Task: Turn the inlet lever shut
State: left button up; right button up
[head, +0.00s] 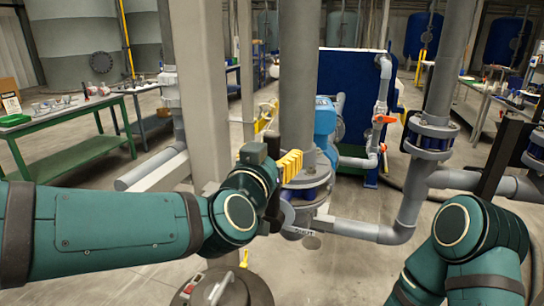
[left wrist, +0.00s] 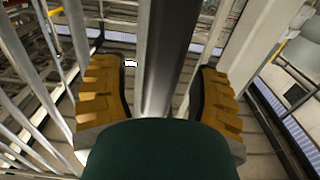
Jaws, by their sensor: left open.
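My left gripper (head: 288,166) is at the middle of the head view, close to a thick grey upright pipe (head: 299,80) with a flanged foot. Its yellow ridged fingers also show in the left wrist view (left wrist: 158,88), spread wide. A dark grey upright bar (left wrist: 168,55) shows between them there; I cannot tell how deep it lies. No lever shows clearly between the fingers. Orange handles, an upper one (head: 384,119) and a lower one (head: 383,148), sit on thin grey piping farther back. I cannot tell which handle is the inlet lever. My right gripper is not seen.
A blue panel (head: 340,75) stands behind the pipes. A large grey pipe with a flange (head: 433,133) rises at the right, above my right arm. A green table (head: 75,109) stands at the left. Low grey pipe (head: 360,230) runs across the middle. Open floor lies below it.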

pick_arm(q)
jog(key=shift+w, duration=0.1)
grip_shut()
dwell(0.4)
